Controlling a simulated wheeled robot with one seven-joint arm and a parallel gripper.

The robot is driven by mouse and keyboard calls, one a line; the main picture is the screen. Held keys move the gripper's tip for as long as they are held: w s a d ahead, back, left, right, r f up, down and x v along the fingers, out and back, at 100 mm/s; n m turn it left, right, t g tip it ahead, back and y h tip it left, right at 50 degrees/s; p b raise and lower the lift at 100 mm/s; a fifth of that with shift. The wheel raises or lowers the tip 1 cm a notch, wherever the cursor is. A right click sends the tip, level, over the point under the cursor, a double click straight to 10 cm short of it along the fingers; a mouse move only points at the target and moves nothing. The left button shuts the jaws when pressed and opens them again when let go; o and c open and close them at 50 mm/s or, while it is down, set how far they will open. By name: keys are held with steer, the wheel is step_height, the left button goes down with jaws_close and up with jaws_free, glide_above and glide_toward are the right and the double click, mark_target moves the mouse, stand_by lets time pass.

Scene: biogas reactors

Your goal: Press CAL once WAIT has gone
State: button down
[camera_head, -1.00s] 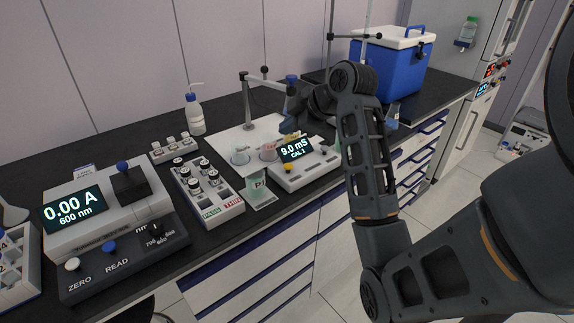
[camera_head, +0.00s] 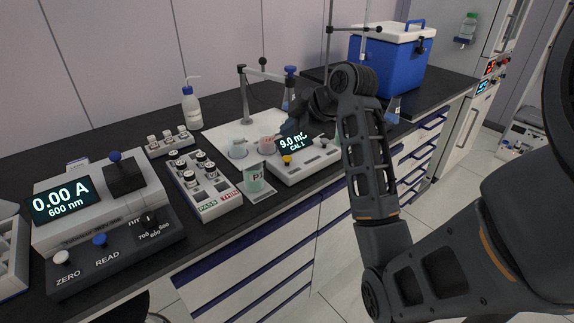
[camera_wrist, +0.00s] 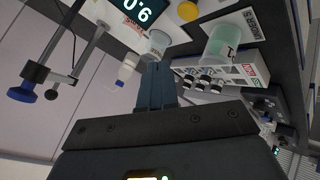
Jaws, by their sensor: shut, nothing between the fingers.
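The meter (camera_head: 310,162) stands on the bench, and its display (camera_head: 298,143) reads 9.0 mS with CAL 1 below. No WAIT shows on it. A yellow button (camera_head: 287,160) sits at the display's lower left, with a dark knob (camera_head: 324,142) to the right; I cannot read button labels. My gripper (camera_head: 290,128) is shut and empty, just behind the meter and apart from the yellow button. In the wrist view the closed fingers (camera_wrist: 155,72) point towards the cups; part of the display (camera_wrist: 137,8) and the yellow button (camera_wrist: 187,10) show beyond.
A clear cup (camera_head: 238,149), a pink cup (camera_head: 267,145) and a green-filled beaker (camera_head: 254,178) stand left of the meter. A vial rack (camera_head: 212,194) and photometer (camera_head: 105,215) lie further left. A stand (camera_head: 243,90) rises behind. A blue cooler (camera_head: 392,62) is at the back right.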

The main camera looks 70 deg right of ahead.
mark_target(284, 156)
steer(key=shift+f+b, duration=1.4)
steer(key=shift+f, duration=1.05)
steer(key=shift+f, duration=0.15)
steer(key=shift+f, duration=0.25)
steer(key=shift+f+b, duration=0.7)
steer(key=shift+f, duration=0.25)
stand_by(1.0)
steer(key=shift+r, duration=0.1)
steer(key=shift+r+p, duration=1.2)
steer(key=shift+r, duration=0.05)
step_height(284, 156, up, 5)
steer(key=p, duration=0.4)
steer(key=shift+r+p, duration=0.1)
steer(key=shift+p, duration=0.2)
